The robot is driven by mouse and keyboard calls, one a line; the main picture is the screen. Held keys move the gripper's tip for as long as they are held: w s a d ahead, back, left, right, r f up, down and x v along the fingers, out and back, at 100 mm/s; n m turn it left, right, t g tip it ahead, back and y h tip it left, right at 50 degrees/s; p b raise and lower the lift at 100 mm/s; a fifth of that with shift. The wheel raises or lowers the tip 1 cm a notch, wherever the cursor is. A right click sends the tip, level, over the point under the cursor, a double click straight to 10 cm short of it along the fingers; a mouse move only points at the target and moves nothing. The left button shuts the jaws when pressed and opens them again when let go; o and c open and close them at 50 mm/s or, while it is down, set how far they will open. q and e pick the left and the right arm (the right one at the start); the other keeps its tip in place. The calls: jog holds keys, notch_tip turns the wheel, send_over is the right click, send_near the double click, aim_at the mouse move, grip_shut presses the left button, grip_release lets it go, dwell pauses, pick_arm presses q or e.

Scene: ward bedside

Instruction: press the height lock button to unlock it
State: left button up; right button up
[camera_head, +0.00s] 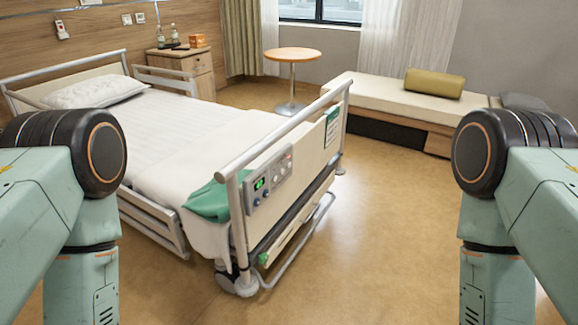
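A hospital bed (180,140) with white bedding stands at left centre. Its foot board (305,150) faces me and carries a grey control panel (268,181) at its left end. The panel is too small to tell which button is the height lock. My two arms come in from the left and right edges, apart from the bed. Both arms point down out of the picture, and neither gripper shows.
A green cloth (207,202) hangs over the bed's near corner, beside the panel. A caster wheel (246,284) and low bar stand below. Behind are a bedside cabinet (184,62), round table (292,54) and bench (385,98). The floor (375,225) right of the bed is clear.

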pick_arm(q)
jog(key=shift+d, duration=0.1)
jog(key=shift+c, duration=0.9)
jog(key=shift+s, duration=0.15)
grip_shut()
